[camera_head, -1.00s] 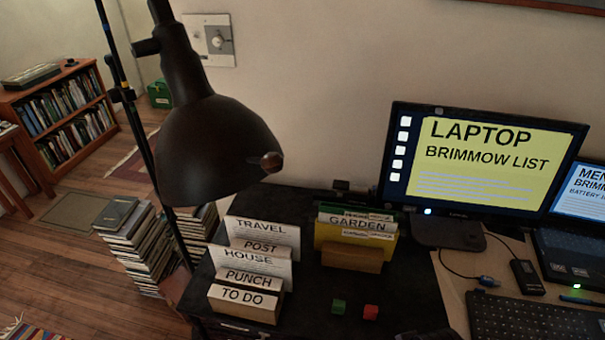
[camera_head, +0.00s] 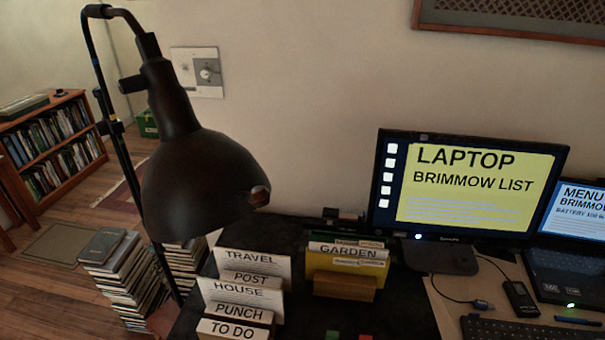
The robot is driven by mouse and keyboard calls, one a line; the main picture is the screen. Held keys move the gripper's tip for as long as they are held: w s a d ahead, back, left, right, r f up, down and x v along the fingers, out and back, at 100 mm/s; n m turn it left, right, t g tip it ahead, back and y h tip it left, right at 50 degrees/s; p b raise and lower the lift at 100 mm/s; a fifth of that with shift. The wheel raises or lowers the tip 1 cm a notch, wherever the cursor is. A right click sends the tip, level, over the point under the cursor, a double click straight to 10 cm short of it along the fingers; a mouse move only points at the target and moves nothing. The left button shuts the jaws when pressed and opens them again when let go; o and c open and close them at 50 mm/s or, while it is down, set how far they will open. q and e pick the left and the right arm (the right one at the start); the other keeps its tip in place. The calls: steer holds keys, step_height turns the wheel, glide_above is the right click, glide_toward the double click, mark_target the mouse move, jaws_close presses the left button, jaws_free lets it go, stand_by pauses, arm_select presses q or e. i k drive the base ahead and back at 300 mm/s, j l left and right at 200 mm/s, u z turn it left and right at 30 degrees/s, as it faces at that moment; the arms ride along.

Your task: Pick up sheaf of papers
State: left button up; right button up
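I cannot pick out one thing as the sheaf of papers for certain. White papers or cards (camera_head: 249,264) stand upright in a rack on the black desk, labelled TRAVEL, POST, HOUSE, PUNCH and TO DO. Behind and right of them, a wooden holder (camera_head: 344,288) bears yellow and green folders (camera_head: 345,262) labelled GARDEN. The front of the TO DO card is cut off by the lower picture edge. Neither of my grippers is in view.
A dark lamp (camera_head: 197,185) hangs over the desk's left side. A monitor (camera_head: 467,187) and a laptop (camera_head: 572,272) stand at the right, with a keyboard (camera_head: 525,329) in front. Piled books (camera_head: 127,285) stand on the floor at left, near a bookshelf (camera_head: 60,150).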

mark_target(258, 297)
steer(key=i+j+z, duration=0.3)
steer(key=z, duration=0.15)
steer(key=i+j+z, duration=0.2)
steer(key=j+z, duration=0.25)
steer(key=k+l+z, duration=0.25)
steer(key=k, duration=0.4)
steer(key=j+z, duration=0.65)
steer(key=z, duration=0.15)
steer(key=k+j+z, duration=0.15)
steer(key=j+z, duration=0.15)
steer(key=z, duration=0.15)
steer(key=k+j, duration=0.2)
steer(key=j, duration=0.15)
steer(key=k+j, duration=0.15)
steer(key=j, duration=0.2)
steer(key=k+j, duration=0.2)
steer(key=j, duration=0.15)
steer(key=k+j, duration=0.15)
steer(key=j, duration=0.2)
steer(key=k+j, duration=0.2)
steer(key=j, duration=0.15)
steer(key=k+j, duration=0.15)
steer(key=j, duration=0.2)
